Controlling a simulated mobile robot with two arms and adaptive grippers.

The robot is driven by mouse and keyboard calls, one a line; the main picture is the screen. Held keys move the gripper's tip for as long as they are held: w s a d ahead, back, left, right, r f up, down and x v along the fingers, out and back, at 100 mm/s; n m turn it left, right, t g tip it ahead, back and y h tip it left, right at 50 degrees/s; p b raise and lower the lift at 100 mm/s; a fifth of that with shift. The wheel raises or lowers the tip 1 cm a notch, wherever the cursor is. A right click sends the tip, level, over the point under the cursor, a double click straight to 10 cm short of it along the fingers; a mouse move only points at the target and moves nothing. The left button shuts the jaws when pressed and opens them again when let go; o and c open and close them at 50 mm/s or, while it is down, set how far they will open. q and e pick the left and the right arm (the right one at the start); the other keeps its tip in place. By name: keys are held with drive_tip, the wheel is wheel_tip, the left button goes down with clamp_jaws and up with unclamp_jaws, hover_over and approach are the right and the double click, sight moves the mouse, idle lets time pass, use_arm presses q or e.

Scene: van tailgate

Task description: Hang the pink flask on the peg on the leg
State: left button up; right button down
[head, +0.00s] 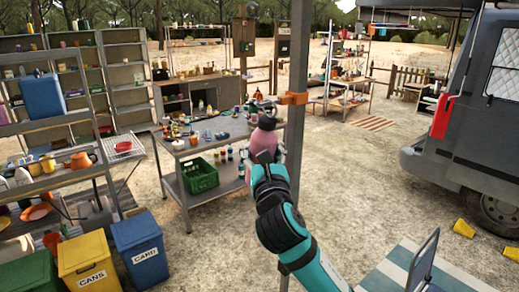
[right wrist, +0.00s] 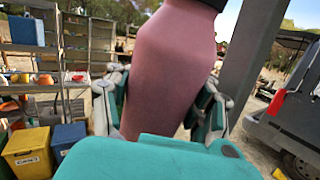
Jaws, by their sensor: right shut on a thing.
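The pink flask (head: 263,141) with a dark top is held upright in my right gripper (head: 264,160) in the head view. In the right wrist view the flask (right wrist: 168,70) fills the middle, tilted slightly, with a finger against each side; its top is cut off. The leg (head: 298,60) is a grey upright post just right of the flask. An orange peg bracket (head: 293,98) sits on the leg, a little above and right of the flask's top. The flask appears apart from the peg. The leg (right wrist: 253,60) also shows in the right wrist view. My left gripper is out of view.
A work table (head: 172,151) with small items and a green crate (head: 200,176) stands behind the flask, to the left. Shelves and yellow (head: 88,262) and blue (head: 140,250) bins are at left. The van (head: 480,120) is at right. Open ground lies between.

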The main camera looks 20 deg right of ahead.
idle(0.4)
drive_tip(key=shift+c, duration=1.9)
unclamp_jaws()
